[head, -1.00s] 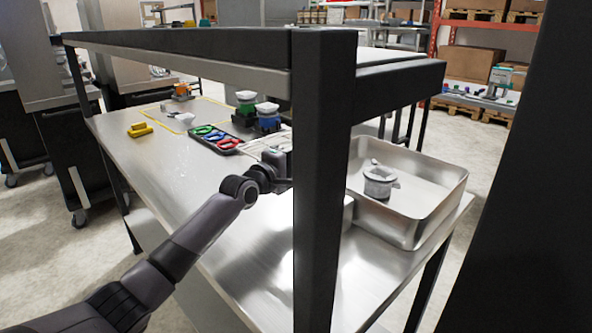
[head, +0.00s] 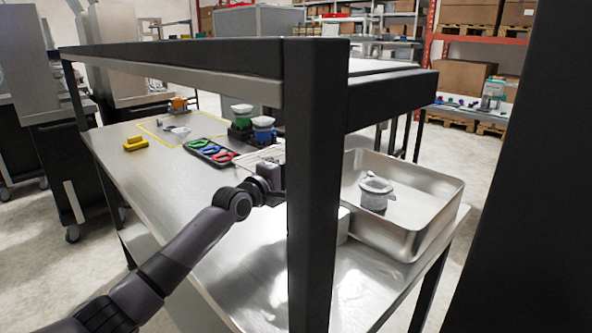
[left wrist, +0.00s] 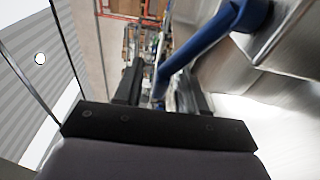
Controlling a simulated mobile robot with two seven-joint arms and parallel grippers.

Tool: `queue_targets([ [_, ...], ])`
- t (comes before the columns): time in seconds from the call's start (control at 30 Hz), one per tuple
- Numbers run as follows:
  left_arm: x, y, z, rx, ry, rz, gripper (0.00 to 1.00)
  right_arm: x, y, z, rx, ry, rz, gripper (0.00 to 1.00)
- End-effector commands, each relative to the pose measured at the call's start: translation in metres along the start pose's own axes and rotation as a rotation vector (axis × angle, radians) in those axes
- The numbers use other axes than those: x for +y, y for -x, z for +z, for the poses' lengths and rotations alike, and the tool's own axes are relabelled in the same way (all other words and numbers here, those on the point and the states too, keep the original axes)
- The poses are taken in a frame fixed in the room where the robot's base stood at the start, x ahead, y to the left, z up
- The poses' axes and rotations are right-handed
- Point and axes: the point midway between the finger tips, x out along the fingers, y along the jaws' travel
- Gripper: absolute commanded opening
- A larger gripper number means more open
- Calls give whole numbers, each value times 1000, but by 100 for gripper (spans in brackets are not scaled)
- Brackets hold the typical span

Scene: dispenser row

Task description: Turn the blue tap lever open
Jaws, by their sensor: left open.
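The blue tap lever (left wrist: 200,50) shows in the left wrist view as a smooth blue bar. It runs from a rounded blue hub beside a metal surface at the upper right down to the middle. My left gripper (left wrist: 160,74) is open, and the lever's lower end appears between its two dark fingers. I cannot tell whether either finger touches it. In the head view my left wrist reaches behind the black frame post, which hides the fingers; I cannot make out the lever there. My right gripper is not in view.
The black post (head: 318,190) stands close in front of the steel table (head: 185,200). A steel tray (head: 420,225) holds a grey-white cup (head: 375,195). A black holder (head: 233,162) with coloured pieces and yellow blocks (head: 135,143) lie farther left. Bare tabletop lies left of my wrist.

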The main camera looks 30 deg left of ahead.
Motion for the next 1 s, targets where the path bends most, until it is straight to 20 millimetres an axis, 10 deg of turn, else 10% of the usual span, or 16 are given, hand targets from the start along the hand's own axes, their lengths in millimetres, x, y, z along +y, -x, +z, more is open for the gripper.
queue_targets([
  [0.5,0,57,0,0,0,0,40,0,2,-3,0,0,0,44],
  [1.0,1,67,0,1,-1,2,31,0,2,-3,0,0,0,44],
])
